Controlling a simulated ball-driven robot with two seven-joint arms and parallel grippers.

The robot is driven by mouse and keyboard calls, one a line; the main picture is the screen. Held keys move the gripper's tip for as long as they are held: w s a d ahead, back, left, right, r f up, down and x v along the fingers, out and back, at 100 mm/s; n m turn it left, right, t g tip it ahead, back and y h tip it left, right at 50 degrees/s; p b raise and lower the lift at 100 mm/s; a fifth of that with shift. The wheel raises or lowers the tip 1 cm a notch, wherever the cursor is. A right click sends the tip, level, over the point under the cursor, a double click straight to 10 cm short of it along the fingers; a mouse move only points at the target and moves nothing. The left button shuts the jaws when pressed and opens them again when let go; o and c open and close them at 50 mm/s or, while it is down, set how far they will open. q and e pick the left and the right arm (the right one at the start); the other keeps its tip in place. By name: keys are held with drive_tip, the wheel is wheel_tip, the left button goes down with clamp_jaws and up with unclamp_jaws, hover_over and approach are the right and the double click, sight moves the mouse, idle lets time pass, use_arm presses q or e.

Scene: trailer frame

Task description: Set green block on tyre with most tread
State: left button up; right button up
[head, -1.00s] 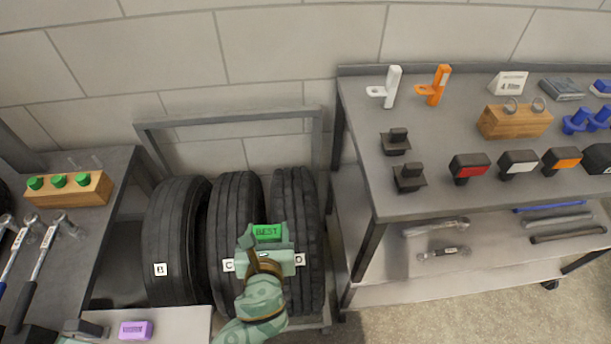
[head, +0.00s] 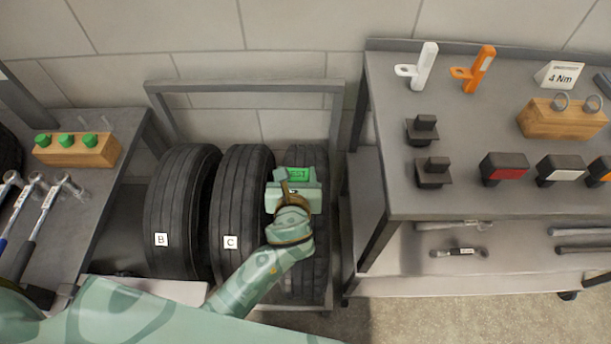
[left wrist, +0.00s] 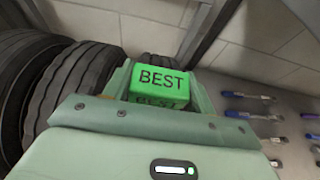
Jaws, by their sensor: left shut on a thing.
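The green block (head: 298,174), lettered BEST, is held in my left gripper (head: 297,178). It also shows in the left wrist view (left wrist: 160,87) between the fingers. In the head view the gripper is in front of the rightmost tyre (head: 310,158) and covers its middle; its label is hidden. Whether the block touches that tyre I cannot tell. The tyre labelled C (head: 243,190) stands in the middle, and the tyre labelled B (head: 180,205) stands at the left. Broad ribs show on the rightmost tyre; C and B show finer grooves. My right gripper is not in view.
The tyres stand in a grey metal rack (head: 245,87). A grey workbench (head: 480,120) at the right holds lamps and brackets. A side bench at the left holds a wooden block (head: 75,152) with green caps and several ratchets. A wall is behind.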

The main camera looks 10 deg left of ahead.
use_arm(q)
drive_tip(key=w+f+b, duration=0.4)
drive_tip(key=w+f, duration=0.2)
drive_tip(key=shift+w+d+f+b, duration=0.15)
drive_tip(key=shift+d+b, duration=0.05)
drive_tip(key=shift+b, duration=0.1)
drive_tip(key=f+b, duration=0.3)
drive_tip(key=f, duration=0.1)
drive_tip(key=shift+w, duration=0.25)
drive_tip(key=shift+r, duration=0.25)
drive_tip(key=shift+f, duration=0.15)
drive_tip(key=o, duration=1)
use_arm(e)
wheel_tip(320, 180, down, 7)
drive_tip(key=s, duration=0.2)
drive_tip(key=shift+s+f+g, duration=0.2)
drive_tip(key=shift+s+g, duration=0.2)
